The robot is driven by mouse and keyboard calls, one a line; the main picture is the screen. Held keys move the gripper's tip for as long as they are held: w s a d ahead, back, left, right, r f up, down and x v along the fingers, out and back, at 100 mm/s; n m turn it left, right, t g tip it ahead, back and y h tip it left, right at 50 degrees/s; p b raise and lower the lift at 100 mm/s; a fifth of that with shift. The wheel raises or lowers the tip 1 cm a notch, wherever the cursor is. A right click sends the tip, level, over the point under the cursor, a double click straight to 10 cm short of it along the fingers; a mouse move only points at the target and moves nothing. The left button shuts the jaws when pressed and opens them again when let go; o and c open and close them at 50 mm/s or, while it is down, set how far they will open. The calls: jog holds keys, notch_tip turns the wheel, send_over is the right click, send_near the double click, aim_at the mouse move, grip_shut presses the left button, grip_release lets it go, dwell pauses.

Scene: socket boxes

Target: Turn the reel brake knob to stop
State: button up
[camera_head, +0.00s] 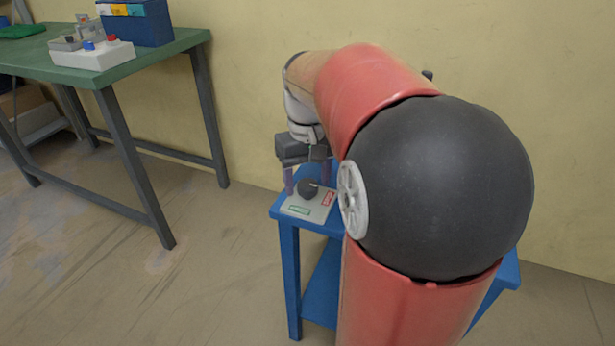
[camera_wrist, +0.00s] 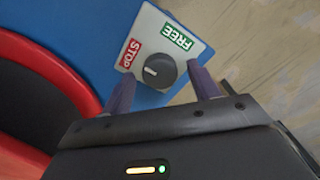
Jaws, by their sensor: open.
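The brake knob (camera_head: 308,188) is dark and round, on a pale plate (camera_head: 291,206) on the blue stand. In the wrist view the knob (camera_wrist: 160,72) has a pale mark on its left side, the side nearer the red STOP label (camera_wrist: 129,55). The green FREE label (camera_wrist: 178,38) is at the upper right of the knob there. My gripper (camera_head: 307,180) points down over the plate, open and empty. In the wrist view my gripper's (camera_wrist: 163,90) two purple fingers are spread, one to each side of the knob, apart from it.
The blue stand (camera_head: 289,270) is partly hidden by my arm. A red curved thing with a dark inside (camera_wrist: 50,68) lies at the left of the wrist view, perhaps the reel. A green workbench (camera_head: 140,62) with boxes stands left. Bare floor lies between.

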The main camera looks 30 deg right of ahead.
aim_at(307, 184)
notch_tip(307, 184, up, 8)
jog(key=shift+f+p, duration=0.1)
jog(key=shift+p, duration=0.35)
dwell(0.3)
jog(key=s+a+f+n+t, duration=0.1)
jog(key=s+a+f+t, duration=0.4)
jog(key=s+a+f, duration=0.3)
jog(key=s+a, duration=0.3)
jog(key=s, duration=0.2)
jog(key=shift+s+a+t, duration=0.3)
jog(key=shift+a, duration=0.1)
